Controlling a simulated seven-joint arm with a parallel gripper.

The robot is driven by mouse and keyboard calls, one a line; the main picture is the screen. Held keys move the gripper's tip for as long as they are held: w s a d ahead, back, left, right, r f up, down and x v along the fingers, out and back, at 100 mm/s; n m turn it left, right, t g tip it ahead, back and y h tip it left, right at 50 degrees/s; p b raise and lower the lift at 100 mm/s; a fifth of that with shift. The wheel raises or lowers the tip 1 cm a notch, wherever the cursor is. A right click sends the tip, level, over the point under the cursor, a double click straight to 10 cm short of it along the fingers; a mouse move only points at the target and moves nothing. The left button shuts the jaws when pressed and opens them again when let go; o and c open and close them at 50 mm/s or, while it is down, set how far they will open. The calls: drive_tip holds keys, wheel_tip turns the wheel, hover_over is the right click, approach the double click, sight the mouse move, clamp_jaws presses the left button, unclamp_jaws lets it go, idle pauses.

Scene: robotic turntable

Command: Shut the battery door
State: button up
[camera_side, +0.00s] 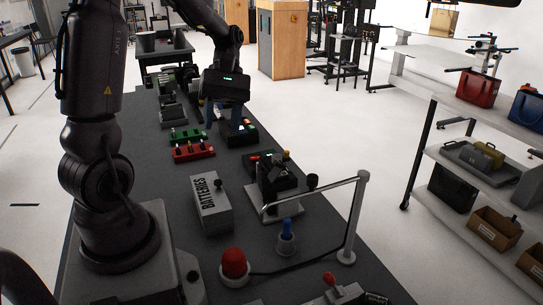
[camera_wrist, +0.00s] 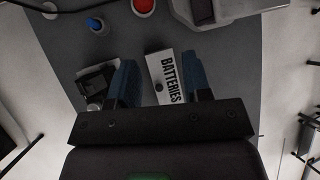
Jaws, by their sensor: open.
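The battery box is a pale box with "BATTERIES" in black letters on its face. Its lettered door (camera_side: 209,201) shows in the side view left of the middle of the dark table, with a small black knob (camera_side: 218,184) near its far end. I cannot tell how far the door stands open. In the wrist view the lettered face (camera_wrist: 173,73) lies beyond and between my fingers, with the knob (camera_wrist: 158,87) at its left edge. My gripper (camera_side: 228,125) has blue fingers and is open and empty, behind the box and apart from it. The fingers (camera_wrist: 164,82) hide part of the surroundings.
A black device (camera_side: 278,178) on a pale plate stands right of the box. A red button (camera_side: 234,264) and a blue-topped knob (camera_side: 287,230) are in front. A pale rail (camera_side: 356,215) stands at the right. Red and green switch blocks (camera_side: 193,150) lie behind the box.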

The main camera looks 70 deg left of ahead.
drive_tip(key=w+m+t+y, duration=0.3)
drive_tip(key=m+t, duration=0.2)
drive_tip(key=m, duration=0.3)
drive_tip(key=m+t+y, duration=0.3)
drive_tip(key=m, duration=0.7)
approach(276, 161)
drive_tip(key=x, duration=0.9)
drive_tip(key=shift+f, duration=0.15)
drive_tip(key=shift+c, duration=0.3)
drive_tip(key=c, duration=0.6)
